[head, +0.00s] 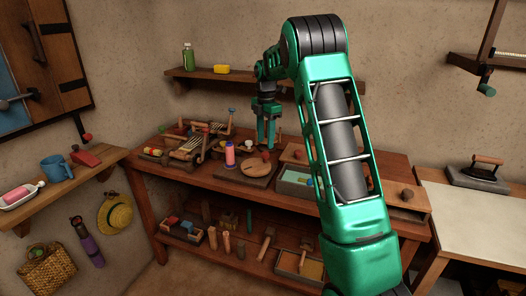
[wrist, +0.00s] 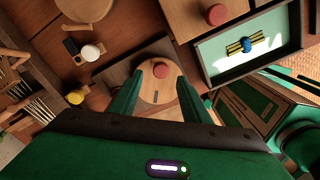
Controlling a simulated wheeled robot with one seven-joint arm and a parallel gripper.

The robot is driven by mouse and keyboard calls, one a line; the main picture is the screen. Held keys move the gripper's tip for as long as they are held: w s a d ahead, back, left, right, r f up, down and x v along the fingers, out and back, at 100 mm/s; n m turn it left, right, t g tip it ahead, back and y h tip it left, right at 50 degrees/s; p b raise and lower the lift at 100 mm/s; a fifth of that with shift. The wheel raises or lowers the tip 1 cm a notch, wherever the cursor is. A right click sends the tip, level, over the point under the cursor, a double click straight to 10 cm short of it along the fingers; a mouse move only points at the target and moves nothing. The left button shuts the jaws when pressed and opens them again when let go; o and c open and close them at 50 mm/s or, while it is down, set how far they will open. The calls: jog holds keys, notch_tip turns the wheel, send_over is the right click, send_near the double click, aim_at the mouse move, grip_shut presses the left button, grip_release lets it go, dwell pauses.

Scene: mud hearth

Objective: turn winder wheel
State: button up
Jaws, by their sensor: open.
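The winder wheel (head: 252,168) is a round, pale wooden disc lying flat on a dark board on the bench. A small red knob (wrist: 161,70) stands near its rim; the wheel also fills the middle of the wrist view (wrist: 153,93). My gripper (head: 266,142) points down above the knob side of the wheel. In the wrist view my gripper (wrist: 159,76) is open, its two green fingers on either side of the knob with gaps between. Nothing is held. The wheel's near part is hidden by the gripper body in the wrist view.
A pink bottle (head: 229,154) stands left of the wheel. A pale-lined tray (head: 296,188) lies to its right, holding a blue and yellow piece (wrist: 248,44). Wooden frames with rods (head: 190,146) crowd the bench's left side. A wall shelf (head: 215,74) is behind.

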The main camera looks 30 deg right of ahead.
aim_at(265, 152)
jog(key=shift+f, duration=2.65)
jog(key=shift+c, duration=0.6)
jog(key=c, duration=0.9)
